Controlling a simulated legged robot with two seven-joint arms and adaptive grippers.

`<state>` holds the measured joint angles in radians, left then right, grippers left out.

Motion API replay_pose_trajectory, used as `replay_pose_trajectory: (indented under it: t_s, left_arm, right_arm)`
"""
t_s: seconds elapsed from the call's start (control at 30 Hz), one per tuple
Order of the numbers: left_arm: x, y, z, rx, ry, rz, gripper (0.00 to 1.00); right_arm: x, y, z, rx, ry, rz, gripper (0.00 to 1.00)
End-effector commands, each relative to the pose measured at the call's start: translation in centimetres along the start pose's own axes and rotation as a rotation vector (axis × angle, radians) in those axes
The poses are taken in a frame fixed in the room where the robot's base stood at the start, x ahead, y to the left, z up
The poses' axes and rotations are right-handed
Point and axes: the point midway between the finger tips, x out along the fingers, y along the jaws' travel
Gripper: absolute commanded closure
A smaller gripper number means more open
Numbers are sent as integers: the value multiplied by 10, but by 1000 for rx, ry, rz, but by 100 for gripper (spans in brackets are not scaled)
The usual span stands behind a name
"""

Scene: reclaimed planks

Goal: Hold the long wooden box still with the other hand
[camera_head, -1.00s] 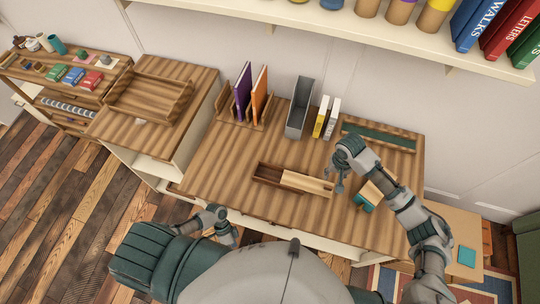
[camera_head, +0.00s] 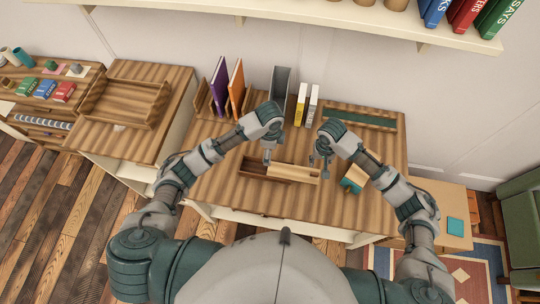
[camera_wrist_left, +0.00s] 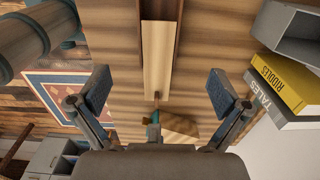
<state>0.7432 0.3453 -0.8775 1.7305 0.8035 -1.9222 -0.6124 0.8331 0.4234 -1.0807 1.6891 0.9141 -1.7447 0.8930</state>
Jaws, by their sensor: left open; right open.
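The long wooden box (camera_head: 253,168) lies on the desk, dark inside at its left end, with a pale wooden lid (camera_head: 294,173) over its right part. My left gripper (camera_head: 267,156) is open just above the box's far side, left of the lid. In the left wrist view the box's pale lid (camera_wrist_left: 157,55) lies ahead between the spread fingers of my left gripper (camera_wrist_left: 158,92), with nothing held. My right gripper (camera_head: 323,168) is open at the right end of the box. Whether it touches the lid I cannot tell.
A wooden block with a teal part (camera_head: 353,180) is right of the box. Behind stand a purple folder (camera_head: 219,87), an orange folder (camera_head: 236,88), a grey holder (camera_head: 281,80) and yellow (camera_head: 300,103) and white (camera_head: 312,105) books. A green-lined tray (camera_head: 358,117) lies at the back right. The desk's front left is clear.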

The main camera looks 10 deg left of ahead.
Motion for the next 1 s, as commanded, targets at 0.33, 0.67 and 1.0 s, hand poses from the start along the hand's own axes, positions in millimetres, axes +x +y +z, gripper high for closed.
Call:
replay_pose_trajectory:
  t_s: [0.33,0.67,1.0]
  left_arm:
    - [66,1,0,-1,-1,5,0]
    - [136,2,0,0,-1,4,0]
    - [168,1,0,1,1,2,0]
  right_arm:
    - [0,0,0,0,0,0,58]
    - [0,0,0,0,0,0,58]
    - [0,0,0,0,0,0,58]
